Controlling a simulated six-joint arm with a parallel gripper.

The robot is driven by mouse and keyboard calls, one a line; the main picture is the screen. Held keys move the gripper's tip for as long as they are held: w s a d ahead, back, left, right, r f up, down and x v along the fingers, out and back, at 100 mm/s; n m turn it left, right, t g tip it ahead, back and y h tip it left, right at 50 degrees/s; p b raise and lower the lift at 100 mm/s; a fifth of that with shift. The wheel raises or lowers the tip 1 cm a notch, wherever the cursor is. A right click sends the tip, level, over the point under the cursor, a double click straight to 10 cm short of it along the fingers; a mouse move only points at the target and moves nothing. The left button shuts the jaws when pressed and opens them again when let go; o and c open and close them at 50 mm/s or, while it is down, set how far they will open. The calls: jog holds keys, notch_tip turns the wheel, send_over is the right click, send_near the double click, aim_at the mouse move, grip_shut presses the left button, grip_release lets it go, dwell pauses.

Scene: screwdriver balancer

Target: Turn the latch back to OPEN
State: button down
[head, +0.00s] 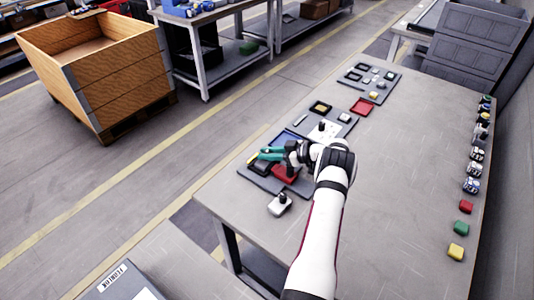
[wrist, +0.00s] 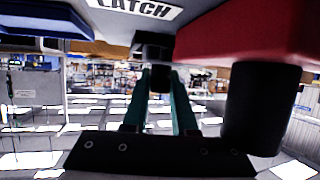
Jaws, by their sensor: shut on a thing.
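My gripper (head: 268,153) reaches in over the left edge of the table, its teal fingers low among the parts on a dark board. In the wrist view its two teal fingers (wrist: 160,78) close on a dark stub, the latch (wrist: 154,50), below a grey panel with a white label reading LATCH (wrist: 140,8). Most of the latch's lower end is hidden between the fingers. No OPEN mark is readable, so I cannot tell the latch's angle.
A red block (wrist: 245,35) with a black post (wrist: 262,108) is close right of the fingers in the wrist view. A blue part (wrist: 45,22) is at upper left. In the head view, a grey block with a knob (head: 279,205) stands nearby; the table's middle (head: 405,170) is clear.

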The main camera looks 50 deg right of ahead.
jog(key=shift+n+y, duration=0.3)
jog(key=shift+y, duration=0.1)
dwell(0.8)
dwell(0.5)
jog(key=c, duration=0.7)
grip_release()
jog(key=v, duration=1.5)
jog(key=shift+s+r, duration=0.25)
jog(key=shift+s, duration=0.1)
